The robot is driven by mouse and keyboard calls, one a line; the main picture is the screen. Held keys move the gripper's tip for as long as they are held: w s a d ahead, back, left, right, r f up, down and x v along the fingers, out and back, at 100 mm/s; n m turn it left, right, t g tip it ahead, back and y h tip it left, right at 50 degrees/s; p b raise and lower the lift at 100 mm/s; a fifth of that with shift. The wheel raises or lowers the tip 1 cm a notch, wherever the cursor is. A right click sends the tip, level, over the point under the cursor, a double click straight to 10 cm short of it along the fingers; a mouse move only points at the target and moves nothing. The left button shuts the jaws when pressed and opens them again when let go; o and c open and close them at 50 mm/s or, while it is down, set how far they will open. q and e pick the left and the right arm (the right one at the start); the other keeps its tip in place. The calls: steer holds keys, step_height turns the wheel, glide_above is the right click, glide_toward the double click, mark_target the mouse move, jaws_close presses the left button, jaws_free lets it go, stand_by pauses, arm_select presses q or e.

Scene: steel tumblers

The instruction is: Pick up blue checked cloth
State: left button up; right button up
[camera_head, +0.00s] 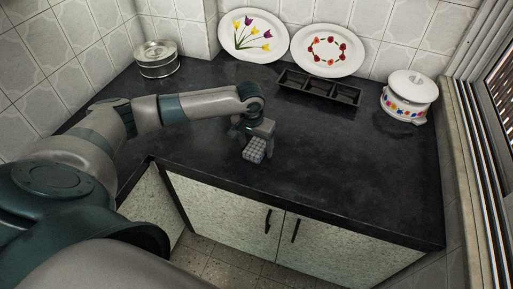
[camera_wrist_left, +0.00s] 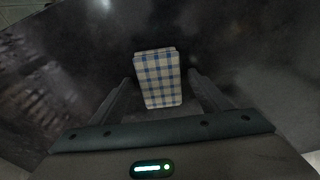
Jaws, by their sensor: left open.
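The blue checked cloth (camera_wrist_left: 158,78) is a small folded block of blue and white checks. In the left wrist view it lies between the two fingers of my left gripper (camera_wrist_left: 163,92), with dark gaps at its sides. In the head view the cloth (camera_head: 255,151) looks small and greyish on the dark counter, just under my left gripper (camera_head: 256,147). The left gripper is open and points down over the cloth. Whether its fingers touch the cloth cannot be told. My right gripper is not in view.
A round steel container (camera_head: 157,60) stands at the back left of the counter (camera_head: 340,160). Two patterned plates (camera_head: 253,35) (camera_head: 328,51) lean on the tiled wall. A black compartment tray (camera_head: 318,89) and a lidded white pot (camera_head: 409,97) stand at the right. The front right counter is clear.

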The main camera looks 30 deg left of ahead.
mark_target(257, 145)
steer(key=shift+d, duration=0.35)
arm_select(q)
steer(key=c, duration=1.1)
steer(key=shift+c, duration=0.2)
steer(key=shift+r, duration=0.1)
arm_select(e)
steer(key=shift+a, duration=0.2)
